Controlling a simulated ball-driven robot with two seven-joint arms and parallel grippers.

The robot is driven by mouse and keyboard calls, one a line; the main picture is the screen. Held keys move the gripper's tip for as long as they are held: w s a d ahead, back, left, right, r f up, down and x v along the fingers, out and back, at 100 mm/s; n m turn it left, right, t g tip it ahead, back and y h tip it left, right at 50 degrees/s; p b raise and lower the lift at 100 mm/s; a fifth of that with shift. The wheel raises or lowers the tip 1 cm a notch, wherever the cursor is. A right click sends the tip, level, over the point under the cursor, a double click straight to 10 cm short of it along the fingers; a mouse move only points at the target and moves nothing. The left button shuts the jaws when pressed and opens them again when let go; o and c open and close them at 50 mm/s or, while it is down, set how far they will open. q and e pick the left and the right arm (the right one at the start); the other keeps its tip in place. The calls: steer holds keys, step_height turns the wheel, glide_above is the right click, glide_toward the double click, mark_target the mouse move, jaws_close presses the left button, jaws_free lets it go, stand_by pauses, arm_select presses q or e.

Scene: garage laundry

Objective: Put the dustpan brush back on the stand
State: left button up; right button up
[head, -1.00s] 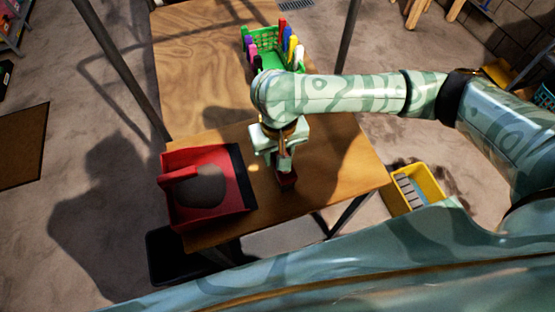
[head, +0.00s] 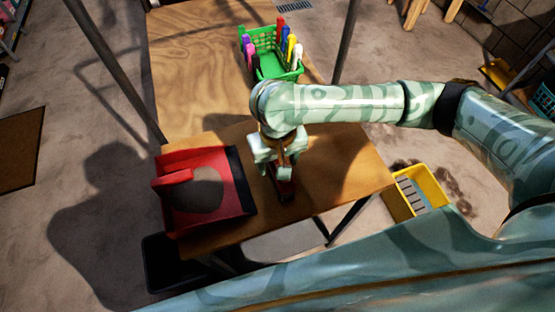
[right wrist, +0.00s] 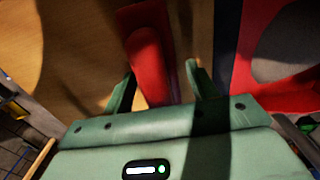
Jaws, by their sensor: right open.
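The dustpan brush (head: 287,191) is red and lies on the wooden table, partly hidden under my right gripper in the head view. In the right wrist view its red handle (right wrist: 148,62) runs between the two fingers. My right gripper (head: 279,172) is open, pointing down over the brush, with one finger on each side of the handle in the right wrist view (right wrist: 160,88). I cannot tell whether the fingers touch it. A red dustpan (head: 236,210) with a dark front lip lies to the left of the brush. I cannot make out a separate stand. My left gripper is not in view.
A green basket (head: 268,66) with several coloured items stands at the table's (head: 195,70) back. Dark metal posts (head: 115,70) rise beside the table. A yellow bin (head: 432,185) stands on the floor to the right. The wood between brush and basket is mostly clear.

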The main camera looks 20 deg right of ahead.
step_height(320, 180, up, 12)
steer(key=p, duration=0.6)
steer(key=shift+f, duration=0.1)
